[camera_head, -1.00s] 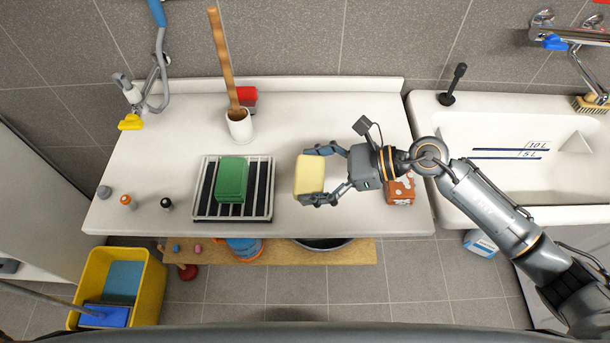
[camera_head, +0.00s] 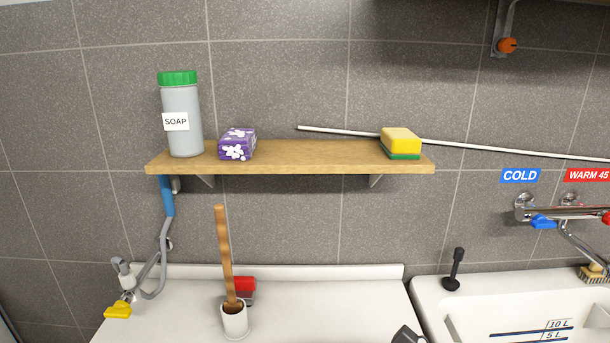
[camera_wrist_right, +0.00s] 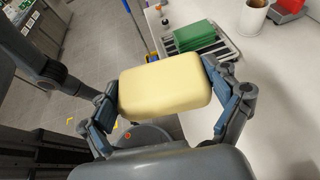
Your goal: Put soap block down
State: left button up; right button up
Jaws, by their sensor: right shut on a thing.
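The soap block (camera_wrist_right: 165,84) is a pale yellow rounded block in the right wrist view. My right gripper (camera_wrist_right: 165,100) is shut on it, with one finger pad at each end. Behind the block are the counter's front edge and the floor; its height above the counter is hard to tell. In the head view only a dark bit of my right arm (camera_head: 408,335) shows at the bottom edge, and the block is out of frame. My left gripper is not in view.
A slatted rack (camera_wrist_right: 170,45) holding green pads (camera_wrist_right: 195,36) lies on the white counter (camera_wrist_right: 270,95) beyond the block. A white cup (camera_head: 235,322) with a wooden handle stands farther back.

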jog(key=w+d+f+m+t+h, duration=0.1)
jog(key=w+d+m+t, duration=0.1)
jog(key=d, duration=0.5)
jog(key=w+d+f+m+t+h, duration=0.1)
jog(key=w+d+m+t, duration=0.2)
jog(key=d, duration=0.5)
jog(key=shift+f+m+t, duration=0.2)
jog(key=shift+m+t, duration=0.2)
jog(key=shift+t, duration=0.3)
